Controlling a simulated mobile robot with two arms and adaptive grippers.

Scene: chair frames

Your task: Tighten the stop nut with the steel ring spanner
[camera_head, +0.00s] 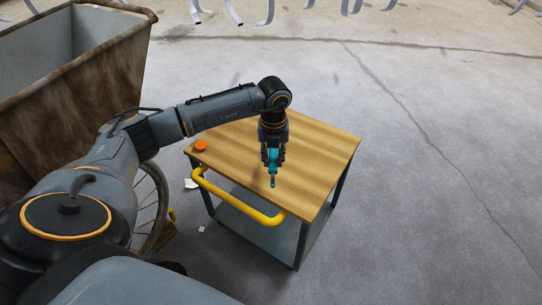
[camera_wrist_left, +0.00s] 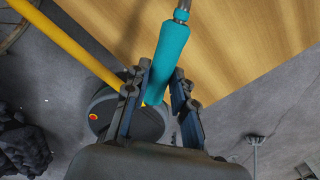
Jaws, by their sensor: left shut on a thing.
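My left gripper (camera_head: 272,152) points down over the wooden top of a cart. It is shut on a teal-handled tool (camera_head: 272,172), which hangs below the fingers, its lower end above the cart's front part. In the left wrist view, the teal handle (camera_wrist_left: 168,55) sits between the fingers of the left gripper (camera_wrist_left: 161,78), and a grey metal shaft shows at its far end. The tool's working end is cut off there, so I cannot tell whether it is the steel ring spanner. I see no stop nut. My right gripper is not in view.
The cart's wooden top (camera_head: 315,150) is mostly bare, with an orange round object (camera_head: 200,145) at its left corner. A yellow handle bar (camera_head: 235,205) runs along the front edge. A rusty skip (camera_head: 85,75) stands at the left. Open concrete floor lies to the right.

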